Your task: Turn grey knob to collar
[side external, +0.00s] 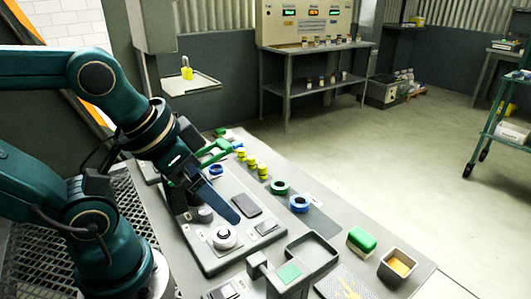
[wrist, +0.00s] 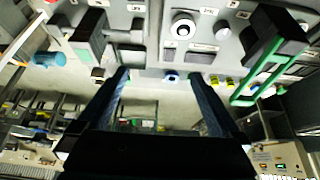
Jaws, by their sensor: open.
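A round pale grey knob with a darker centre (side external: 224,238) sits on a grey raised panel (side external: 215,262). It also shows near the top of the wrist view (wrist: 183,26). I cannot tell which part is the collar. My gripper (side external: 234,214) is above the panel, near the pale knob and apart from it, with dark blue fingers tilted down. In the wrist view its two fingers (wrist: 163,82) are spread with nothing between them.
A green handle (side external: 216,150) rises behind my gripper. Yellow pieces (side external: 251,163), a green ring (side external: 279,187) and a blue ring (side external: 299,203) lie along the bench's far side.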

